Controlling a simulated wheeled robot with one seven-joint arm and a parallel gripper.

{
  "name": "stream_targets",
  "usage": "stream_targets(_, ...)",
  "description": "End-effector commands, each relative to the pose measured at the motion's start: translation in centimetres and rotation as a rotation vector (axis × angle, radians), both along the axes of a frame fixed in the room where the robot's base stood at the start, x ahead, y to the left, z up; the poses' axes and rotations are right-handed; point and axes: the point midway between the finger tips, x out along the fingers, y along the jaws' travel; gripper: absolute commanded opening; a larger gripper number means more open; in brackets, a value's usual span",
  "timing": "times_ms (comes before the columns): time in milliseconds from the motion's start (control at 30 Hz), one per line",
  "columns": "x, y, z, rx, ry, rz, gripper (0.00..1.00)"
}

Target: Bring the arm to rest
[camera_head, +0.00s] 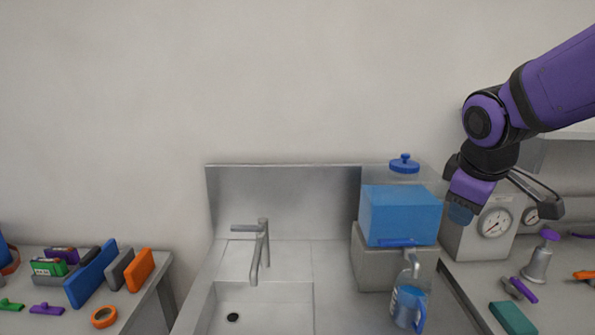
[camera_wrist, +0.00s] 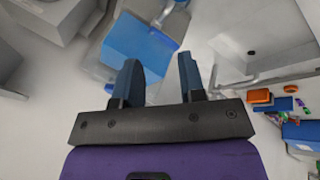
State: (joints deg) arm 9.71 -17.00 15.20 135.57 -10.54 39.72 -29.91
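My purple arm reaches in from the upper right in the head view, bent at a black-banded joint, and hangs over the counter. My gripper (camera_head: 460,214) is held in the air, just right of the blue water tank (camera_head: 400,215) and in front of a dial device. In the wrist view my gripper (camera_wrist: 160,80) shows two dark blue fingers spread apart with nothing between them. The tank also shows beyond the fingers in the wrist view (camera_wrist: 140,50).
A sink (camera_head: 262,305) with a tap (camera_head: 262,245) lies left of the tank. A jug (camera_head: 408,303) of blue liquid stands below the tank's spout. A dial device (camera_head: 492,225) is close to my gripper. Tools lie on the right counter; several coloured items lie on the left table.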

Motion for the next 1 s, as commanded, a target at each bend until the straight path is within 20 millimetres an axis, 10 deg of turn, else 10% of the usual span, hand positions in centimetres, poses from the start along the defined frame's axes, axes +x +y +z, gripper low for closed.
stream_targets(500, -13.7, -1.7, 3.5, 0.387, -0.121, -0.567, 0.37)
stream_targets(1000, -15.5, -1.8, 3.4, 0.459, -0.122, -0.643, 0.37)
